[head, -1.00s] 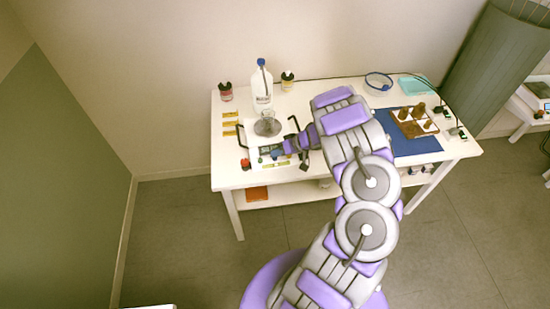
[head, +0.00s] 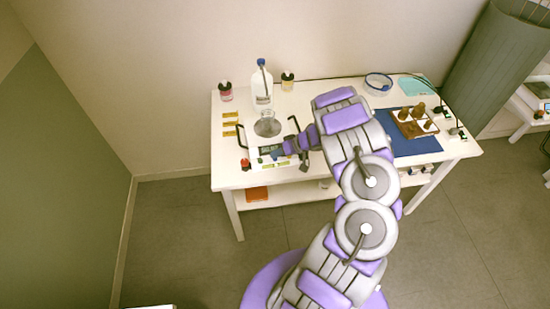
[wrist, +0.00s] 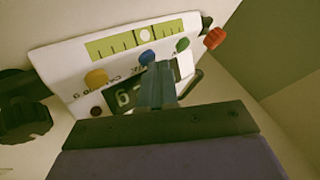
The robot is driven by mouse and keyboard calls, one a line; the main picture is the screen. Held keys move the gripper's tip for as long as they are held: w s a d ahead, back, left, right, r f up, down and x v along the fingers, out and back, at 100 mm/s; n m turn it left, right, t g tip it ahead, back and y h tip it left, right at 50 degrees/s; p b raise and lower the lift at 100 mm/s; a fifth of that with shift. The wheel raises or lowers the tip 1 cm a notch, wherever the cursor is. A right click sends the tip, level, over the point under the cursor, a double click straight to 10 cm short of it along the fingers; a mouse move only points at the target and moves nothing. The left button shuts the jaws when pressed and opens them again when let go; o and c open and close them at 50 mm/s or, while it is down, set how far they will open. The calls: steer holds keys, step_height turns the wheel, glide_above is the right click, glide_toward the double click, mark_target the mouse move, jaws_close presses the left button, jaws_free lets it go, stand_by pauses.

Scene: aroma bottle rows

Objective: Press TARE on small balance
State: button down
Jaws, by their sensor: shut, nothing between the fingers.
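The small balance (head: 258,140) stands on the white table at its left part, with a clear glass flask (head: 267,127) on its pan. In the wrist view its white front panel (wrist: 75,62) shows a dark display (wrist: 122,97), a yellow button (wrist: 95,78), a blue button (wrist: 147,57) and a green button (wrist: 183,44). The panel lettering is partly hidden and too small to read surely. My gripper (wrist: 158,66) is shut and empty, its tips just below the blue button in the picture; I cannot tell whether they touch it. In the head view my gripper (head: 277,154) is at the balance's front.
A red knob (wrist: 214,38) sits beside the panel; a green ruled strip (wrist: 140,38) lies past the buttons. A large clear bottle (head: 261,88) and two small bottles stand behind. A blue mat (head: 412,147) and wooden rack (head: 413,127) are at the right.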

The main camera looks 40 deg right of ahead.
mark_target(278, 159)
steer(key=shift+r+p, duration=0.4)
steer(key=shift+r, duration=0.3)
steer(key=shift+r, duration=0.1)
step_height(278, 159, up, 5)
steer(key=p, duration=0.3)
steer(key=shift+p, duration=0.3)
steer(key=shift+d, duration=0.1)
stand_by(0.4)
